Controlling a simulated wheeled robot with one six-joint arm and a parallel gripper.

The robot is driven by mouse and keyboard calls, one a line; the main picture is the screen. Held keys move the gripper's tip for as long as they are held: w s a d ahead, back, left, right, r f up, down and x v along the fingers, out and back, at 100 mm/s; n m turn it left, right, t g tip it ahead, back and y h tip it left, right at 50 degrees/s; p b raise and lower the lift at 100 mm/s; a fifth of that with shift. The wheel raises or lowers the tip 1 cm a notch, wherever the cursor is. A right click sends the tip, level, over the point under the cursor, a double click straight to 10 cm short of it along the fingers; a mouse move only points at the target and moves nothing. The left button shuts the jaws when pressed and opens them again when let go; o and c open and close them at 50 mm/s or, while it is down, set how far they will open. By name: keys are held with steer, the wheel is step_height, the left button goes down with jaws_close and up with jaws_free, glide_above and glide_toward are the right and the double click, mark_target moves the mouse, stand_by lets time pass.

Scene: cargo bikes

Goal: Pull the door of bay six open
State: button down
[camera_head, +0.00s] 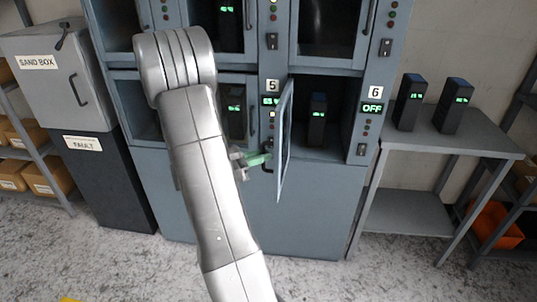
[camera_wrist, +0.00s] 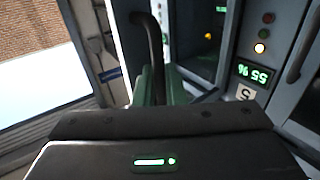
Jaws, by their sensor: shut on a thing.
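The door of bay six (camera_head: 284,140) stands swung out from the cabinet, seen nearly edge-on at the left side of its opening. Behind it the bay is open, with a dark battery (camera_head: 317,120) with a green display inside. The number 6 label (camera_head: 375,92) and a display reading OFF (camera_head: 373,108) are to the right of the opening. My gripper (camera_head: 258,160), with green fingers, is at the door's outer side, shut on the black handle. In the wrist view the curved handle (camera_wrist: 150,42) rises from between the green fingers (camera_wrist: 155,88). The gripped part is hidden.
The bay five label (camera_head: 272,85) is left of the door; its display shows in the wrist view (camera_wrist: 254,74). A grey table (camera_head: 460,140) with two batteries (camera_head: 410,103) stands right of the cabinet. A sand box (camera_head: 50,75) stands left. Speckled floor is clear in front.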

steer(key=shift+w+a+r, duration=0.15)
steer(key=shift+w+a, duration=0.2)
steer(key=shift+w, duration=0.2)
steer(key=c, duration=1.9)
jaws_free()
steer(key=o, duration=0.4)
steer(key=shift+w+d+f, duration=0.2)
steer(key=shift+d, duration=0.05)
steer(key=shift+s, duration=0.1)
steer(key=shift+a, duration=0.15)
steer(key=v, duration=1.3)
steer(key=shift+s+a+p, duration=0.15)
steer(key=shift+a+p, duration=0.15)
steer(key=shift+p, duration=0.05)
steer(key=shift+r, duration=0.1)
